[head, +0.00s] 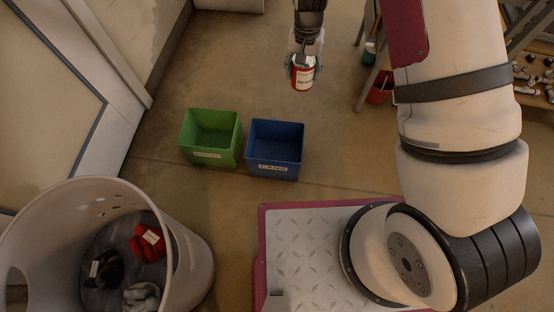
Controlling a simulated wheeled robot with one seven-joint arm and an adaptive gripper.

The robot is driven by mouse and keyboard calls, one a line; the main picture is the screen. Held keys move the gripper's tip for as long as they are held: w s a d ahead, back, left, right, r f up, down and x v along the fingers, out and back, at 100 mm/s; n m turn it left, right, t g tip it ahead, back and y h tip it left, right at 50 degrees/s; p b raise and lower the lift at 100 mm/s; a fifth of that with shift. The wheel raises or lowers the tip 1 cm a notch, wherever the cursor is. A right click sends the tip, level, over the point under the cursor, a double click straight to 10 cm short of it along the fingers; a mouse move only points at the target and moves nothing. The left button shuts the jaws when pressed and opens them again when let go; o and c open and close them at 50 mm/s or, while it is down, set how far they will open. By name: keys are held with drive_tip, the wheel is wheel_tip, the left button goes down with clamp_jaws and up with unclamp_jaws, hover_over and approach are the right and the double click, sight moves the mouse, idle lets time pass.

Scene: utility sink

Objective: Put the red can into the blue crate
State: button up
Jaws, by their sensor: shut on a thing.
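The red can (303,78) with a white label is held in my gripper (303,62), at the top middle of the head view. My gripper is shut on the can's upper part, and the can hangs nearly upright. The can looks to be above the floor, beyond the blue crate and a little to its right. The blue crate (276,171) sits on the floor near the middle of the view. Its front bears a white label reading "CANS", and its visible inside looks empty.
A green crate (209,157) stands just left of the blue one. A large pale bin (190,265) with dark, red and grey items is at the lower left. Shelving (530,95) stands at the upper right. The floor beyond the crates is clear.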

drive_tip(key=a+f+m+b, duration=0.1)
drive_tip(key=a+f+b, duration=0.2)
drive_tip(key=f, duration=0.8)
drive_tip(key=a+f+m+b, duration=0.1)
drive_tip(key=a+f+b, duration=0.15)
drive_tip(key=f, duration=0.75)
drive_tip(key=m+b, duration=0.2)
drive_tip(key=b, duration=0.4)
hover_over(276, 158)
wheel_tip(276, 158, down, 17)
wheel_tip(276, 158, down, 10)
drive_tip(key=b, duration=0.4)
drive_tip(key=shift+a, duration=0.1)
drive_tip(key=shift+f, duration=0.1)
drive_tip(key=o, duration=1.1)
wheel_tip(276, 158, up, 12)
drive_tip(key=p, duration=0.4)
drive_tip(key=shift+r+p, duration=0.2)
drive_tip(key=shift+p, duration=0.2)
